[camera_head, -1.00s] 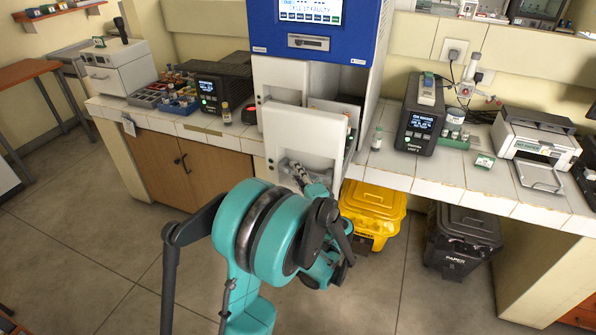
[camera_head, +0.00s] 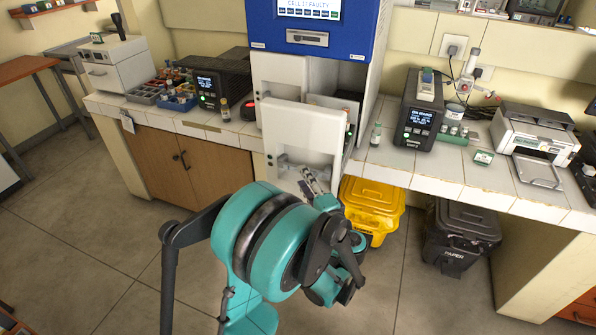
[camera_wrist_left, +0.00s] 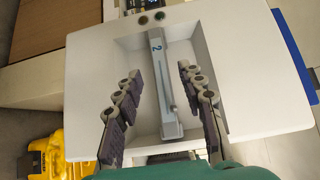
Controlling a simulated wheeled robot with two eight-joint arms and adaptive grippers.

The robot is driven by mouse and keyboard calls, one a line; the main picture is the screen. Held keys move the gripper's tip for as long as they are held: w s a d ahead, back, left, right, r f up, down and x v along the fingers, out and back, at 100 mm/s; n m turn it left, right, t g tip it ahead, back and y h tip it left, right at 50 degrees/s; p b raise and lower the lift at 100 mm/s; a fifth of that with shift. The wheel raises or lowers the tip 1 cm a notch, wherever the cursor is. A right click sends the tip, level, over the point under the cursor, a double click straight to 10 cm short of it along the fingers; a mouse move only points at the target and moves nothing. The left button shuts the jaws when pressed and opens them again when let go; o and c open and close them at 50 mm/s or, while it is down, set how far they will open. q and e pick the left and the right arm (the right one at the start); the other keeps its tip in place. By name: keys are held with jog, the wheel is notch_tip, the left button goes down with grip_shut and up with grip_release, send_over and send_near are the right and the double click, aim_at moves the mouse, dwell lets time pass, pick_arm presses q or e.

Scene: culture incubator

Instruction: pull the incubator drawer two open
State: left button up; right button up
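The incubator (camera_head: 338,80) is a white cabinet with a blue top panel and a screen. Its white drawer (camera_head: 300,124) stands pulled out, with its side and some contents visible behind the front. In the left wrist view the drawer front (camera_wrist_left: 92,72) has a recess with a grey bar handle (camera_wrist_left: 172,100) marked 2. My left gripper (camera_head: 308,180) is in front of this handle, just to its lower right in the head view. In the wrist view its dark fingers are spread on either side of the handle, apart from it. My right gripper is not in view.
A yellow bin (camera_head: 372,200) and a black bin (camera_head: 462,236) stand under the counter to the right. Wooden cabinet doors (camera_head: 172,168) are to the left. Bottles and devices stand on the counter. The floor in front is clear.

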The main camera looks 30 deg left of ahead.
pick_arm(q)
jog(key=v, duration=0.6)
jog(key=shift+f, duration=0.1)
dwell(0.3)
jog(key=s+d+f+n+g+h, duration=0.1)
jog(key=s+f+n+g+h, duration=0.25)
jog(key=s+h, duration=0.3)
jog(key=s+d+n+h, duration=0.1)
jog(key=s+d+h, duration=0.3)
jog(key=d, duration=0.2)
jog(key=s+d+f+n+t+h, duration=0.1)
jog(key=s+d+n+h, duration=0.1)
jog(key=s+d+h, duration=0.2)
jog(key=shift+d+f+h, duration=0.2)
jog(key=shift+d+h, duration=0.15)
jog(key=shift+d, duration=0.85)
jog(key=shift+s, duration=0.1)
